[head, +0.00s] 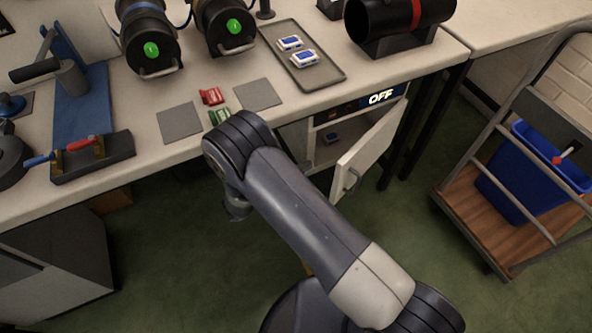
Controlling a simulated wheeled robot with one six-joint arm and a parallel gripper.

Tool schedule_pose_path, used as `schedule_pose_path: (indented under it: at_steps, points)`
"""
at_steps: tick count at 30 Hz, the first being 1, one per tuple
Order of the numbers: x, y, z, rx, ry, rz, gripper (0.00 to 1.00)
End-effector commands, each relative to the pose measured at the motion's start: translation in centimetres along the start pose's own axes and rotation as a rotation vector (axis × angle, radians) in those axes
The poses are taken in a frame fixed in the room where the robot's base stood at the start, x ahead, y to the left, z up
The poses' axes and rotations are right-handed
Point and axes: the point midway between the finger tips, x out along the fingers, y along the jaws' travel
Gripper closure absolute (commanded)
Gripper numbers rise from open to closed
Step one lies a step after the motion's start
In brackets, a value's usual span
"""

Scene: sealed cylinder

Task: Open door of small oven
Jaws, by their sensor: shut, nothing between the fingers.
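The small oven (322,128) sits under the bench, with a lit "OFF" display (381,97) on its front panel. Its pale door (368,148) stands swung open to the right, and a handle (351,181) shows on its outer face. My arm crosses the middle of the picture, in front of and left of the oven, apart from the door in the picture. The fingers of my gripper do not show; the arm hides the area below its bend.
The bench top (350,92) holds a tray (327,75) with two blue and white items, two grey mats, and red (211,96) and green (219,117) pieces. A cart (468,195) with a blue bin (520,185) stands right. Green floor is clear between door and cart.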

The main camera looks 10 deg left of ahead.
Motion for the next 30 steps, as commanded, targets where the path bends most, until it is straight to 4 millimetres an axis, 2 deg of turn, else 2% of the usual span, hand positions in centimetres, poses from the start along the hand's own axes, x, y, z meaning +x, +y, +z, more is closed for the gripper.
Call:
schedule_pose_path:
  at_steps: [3,8,12,17,30]
  points:
    - [2.9,0.0,0.1,-0.001,-0.005,-0.001,1.00]
    - [5.8,0.0,0.4,-0.003,-0.003,-0.001,1.00]
    - [6.0,0.0,2.4,-0.004,-0.001,-0.001,1.00]
    - [6.3,0.0,3.6,-0.001,-0.001,-0.001,1.00]
    - [6.3,0.0,3.9,0.000,0.000,-0.001,1.00]
